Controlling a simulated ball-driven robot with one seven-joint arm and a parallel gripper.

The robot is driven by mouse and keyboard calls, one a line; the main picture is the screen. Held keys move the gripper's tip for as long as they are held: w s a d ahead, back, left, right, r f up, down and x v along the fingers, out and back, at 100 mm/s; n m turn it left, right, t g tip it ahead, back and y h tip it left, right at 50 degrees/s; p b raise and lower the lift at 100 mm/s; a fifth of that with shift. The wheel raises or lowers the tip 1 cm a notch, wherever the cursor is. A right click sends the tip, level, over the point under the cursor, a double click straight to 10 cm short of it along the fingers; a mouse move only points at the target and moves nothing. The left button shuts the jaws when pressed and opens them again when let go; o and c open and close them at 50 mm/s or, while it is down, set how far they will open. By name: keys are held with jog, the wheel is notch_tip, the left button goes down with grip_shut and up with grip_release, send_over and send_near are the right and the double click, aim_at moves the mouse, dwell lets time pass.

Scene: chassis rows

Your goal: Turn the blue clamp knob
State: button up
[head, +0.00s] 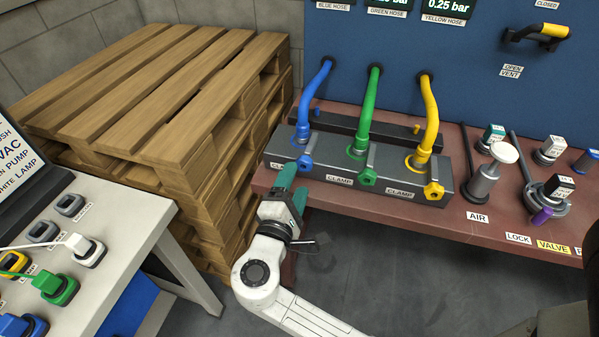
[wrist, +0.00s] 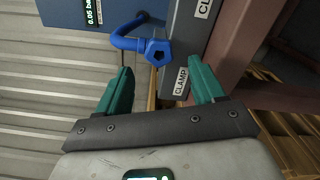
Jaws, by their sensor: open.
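The blue clamp knob (head: 305,162) is on the front of the dark manifold block, below the blue hose (head: 312,95). In the wrist view the knob (wrist: 158,52) faces me as a blue five-sided shape with a dark centre. My gripper (head: 293,187) has teal fingers and is just in front of and below the knob, near the block's left end. In the wrist view the gripper's fingers (wrist: 161,78) are spread and empty. The knob lies beyond the fingertips, roughly centred between them, and appears apart from both.
Green (head: 367,175) and yellow (head: 433,190) clamp knobs sit to the right on the same manifold block (head: 335,163). The red-brown bench edge (head: 400,218) runs below it. Stacked pallets (head: 150,90) stand close on the left, and a white table (head: 115,215) is at front left.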

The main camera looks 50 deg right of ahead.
jog(key=v, duration=0.6)
dwell(0.5)
jog(key=s+d+f+m+g+y+p, duration=0.35)
jog(key=s+d+f+m+y, duration=0.2)
jog(key=s+f+y, duration=0.3)
jog(key=s+a+f+m+g+y+p, duration=0.1)
jog(key=s+a+f+m+y, duration=0.1)
jog(key=s+a+y, duration=0.5)
jog(key=shift+s+f+m+g+y, duration=0.3)
jog(key=shift+f+m+g+y, duration=0.05)
jog(key=shift+f+y, duration=0.35)
jog(key=shift+c, duration=0.5)
